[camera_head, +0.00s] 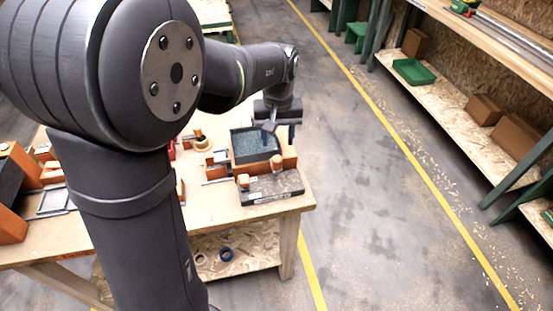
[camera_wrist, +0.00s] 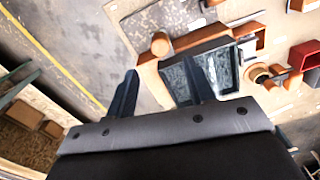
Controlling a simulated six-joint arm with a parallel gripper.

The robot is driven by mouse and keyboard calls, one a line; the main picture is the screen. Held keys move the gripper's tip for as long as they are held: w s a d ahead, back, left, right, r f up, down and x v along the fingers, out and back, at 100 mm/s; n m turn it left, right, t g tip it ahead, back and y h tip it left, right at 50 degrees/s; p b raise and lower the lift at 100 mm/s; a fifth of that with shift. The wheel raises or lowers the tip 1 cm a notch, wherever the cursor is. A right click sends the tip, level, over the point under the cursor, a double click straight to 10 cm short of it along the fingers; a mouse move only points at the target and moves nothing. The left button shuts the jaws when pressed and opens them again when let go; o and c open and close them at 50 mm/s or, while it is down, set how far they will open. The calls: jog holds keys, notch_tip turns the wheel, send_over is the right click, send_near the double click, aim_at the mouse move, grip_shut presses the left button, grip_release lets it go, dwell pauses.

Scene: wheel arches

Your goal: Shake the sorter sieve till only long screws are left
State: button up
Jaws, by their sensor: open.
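The sorter sieve (camera_head: 252,145) is a dark square frame with a blue-grey surface, set in an orange wooden housing (camera_head: 289,162) on the workbench. In the wrist view the sieve (camera_wrist: 231,68) shows beyond my fingers, partly covered by the right one. My gripper (camera_head: 281,128) is open and empty at the sieve's far right corner. In the wrist view my gripper's fingers (camera_wrist: 162,72) stand apart, with part of the orange housing (camera_wrist: 150,82) showing between them. I cannot tell whether they touch it. Single screws are too small to make out.
A round wooden knob (camera_wrist: 160,44) stands on the housing. A dark speckled block (camera_head: 270,188) lies at its near side. Orange boxes and fittings (camera_wrist: 302,55) crowd the bench beside the sieve.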

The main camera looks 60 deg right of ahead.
aim_at(277, 158)
notch_tip(277, 158, down, 9)
jog(key=shift+f, duration=0.15)
